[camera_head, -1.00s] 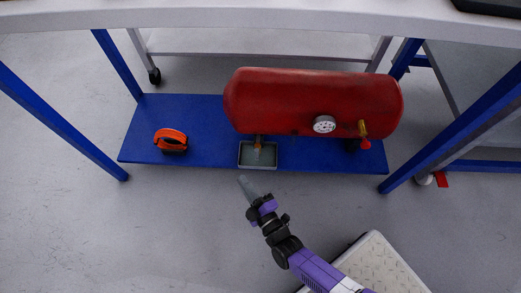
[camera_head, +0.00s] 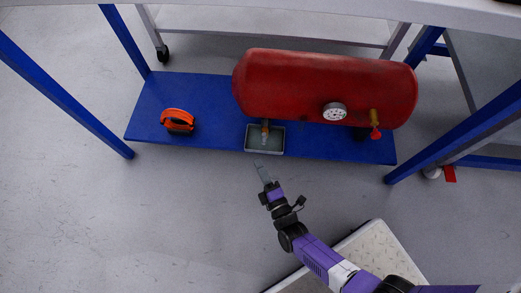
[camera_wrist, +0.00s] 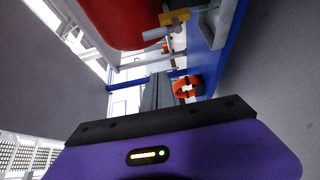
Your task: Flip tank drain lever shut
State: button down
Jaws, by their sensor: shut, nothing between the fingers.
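The red tank (camera_head: 300,88) lies on its side on a blue shelf. Its brass drain valve (camera_head: 265,127) sits under the tank's front, left of middle. A pale piece, perhaps the lever or spout, hangs below it over a grey drip tray (camera_head: 248,146). The wrist view shows the brass valve (camera_wrist: 174,17) with a grey piece (camera_wrist: 155,33) beside it; I cannot tell clearly which is the lever. My gripper (camera_head: 258,166) is shut and empty, in front of the tray and apart from the valve. Its fingers also show in the wrist view (camera_wrist: 157,90).
The blue shelf (camera_head: 195,95) also holds an orange and black object (camera_head: 178,121) at left. A gauge (camera_head: 334,112) and a red-tipped brass valve (camera_head: 375,124) are on the tank's right. Blue table legs stand at both sides, with the tabletop (camera_head: 300,12) above.

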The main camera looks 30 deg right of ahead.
aim_at(264, 136)
jog(key=w+b, duration=0.3)
jog(key=w, duration=0.7)
jog(key=d, duration=0.1)
jog(key=s+d, duration=0.1)
jog(key=d, duration=0.1)
jog(key=s+d, duration=0.1)
jog(key=shift+s+d, duration=0.25)
